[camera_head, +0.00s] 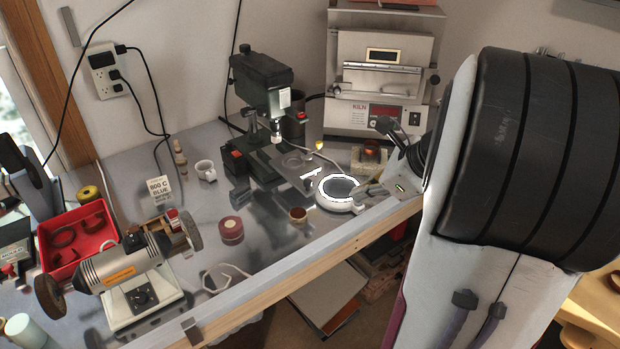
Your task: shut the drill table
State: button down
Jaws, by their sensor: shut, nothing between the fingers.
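The drill press (262,88) stands near the back wall, dark with a light label on its head. Its table (297,160) is a dark grey plate below and to the right of the drill head. My gripper (372,186) comes in from the right, to the right of the table and apart from it. It is shut and empty, beside a round white-rimmed object (340,204). My arm hides the right part of the scene.
The bench's wooden front edge (270,277) runs below.

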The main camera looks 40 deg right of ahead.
jog(key=shift+w+d+r+m+t, duration=0.2)
jog(key=shift+w+r+m, duration=0.25)
jog(key=shift+m, duration=0.55)
jog(key=shift+w+d+r+m+t, duration=0.1)
jog(key=shift+w+r+m+t, duration=0.3)
jog(key=shift+m, duration=0.6)
jog(key=shift+w, duration=0.1)
send_near(309, 188)
notch_tip(309, 188, down, 4)
jog(key=w, duration=0.2)
jog(key=shift+w+a+r, duration=0.15)
jog(key=shift+w+a, duration=0.1)
jog(key=shift+w, duration=0.45)
jog(key=shift+w, duration=0.1)
jog(key=shift+w, duration=4.65)
